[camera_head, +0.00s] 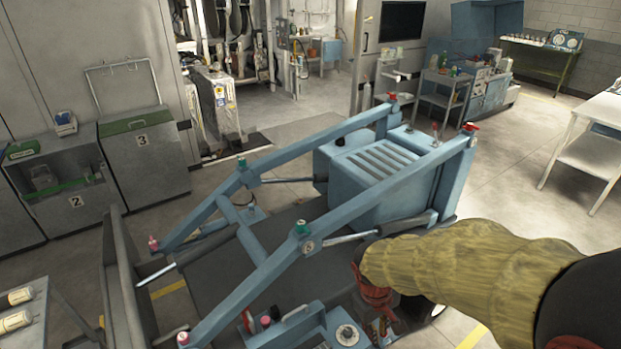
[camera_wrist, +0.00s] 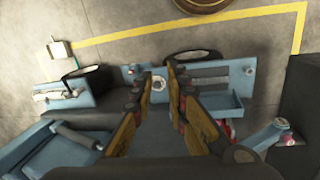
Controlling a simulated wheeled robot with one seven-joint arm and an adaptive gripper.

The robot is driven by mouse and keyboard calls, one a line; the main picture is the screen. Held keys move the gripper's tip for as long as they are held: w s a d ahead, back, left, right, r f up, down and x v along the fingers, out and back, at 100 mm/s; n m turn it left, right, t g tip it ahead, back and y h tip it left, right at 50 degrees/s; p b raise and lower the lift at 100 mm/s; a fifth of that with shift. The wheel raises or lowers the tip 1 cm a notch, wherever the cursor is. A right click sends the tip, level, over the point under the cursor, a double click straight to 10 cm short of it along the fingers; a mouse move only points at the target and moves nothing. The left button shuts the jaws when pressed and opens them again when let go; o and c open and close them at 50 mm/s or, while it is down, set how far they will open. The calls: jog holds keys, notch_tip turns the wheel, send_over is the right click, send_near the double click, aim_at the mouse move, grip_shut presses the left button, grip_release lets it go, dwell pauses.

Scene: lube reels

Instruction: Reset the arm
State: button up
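My arm, in a tan fabric sleeve (camera_head: 470,265), reaches in from the lower right in the head view. Its red end (camera_head: 375,295) points down over the front right part of a blue lift machine (camera_head: 375,165). In the wrist view my gripper (camera_wrist: 160,78) has its two fingers apart, with nothing between them. Beyond the fingertips lies a blue tray-like part (camera_wrist: 215,85) of the machine with a round fitting. I cannot tell how far above it the fingertips are.
Blue lift bars (camera_head: 285,255) with red knobs stand close to my arm. Numbered grey cabinets (camera_head: 145,165) line the left wall. A white table (camera_head: 590,150) stands at the right. Open floor (camera_head: 520,200) lies between the machine and that table.

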jog(key=s+d+r+m+t+y+b, duration=0.2)
jog(key=s+r+m+t+b, duration=0.3)
jog(key=s+r, duration=0.6)
jog(key=shift+s+d+r+b, duration=0.45)
jog(key=shift+s+b, duration=0.1)
jog(key=shift+b, duration=0.6)
jog(key=shift+a, duration=0.15)
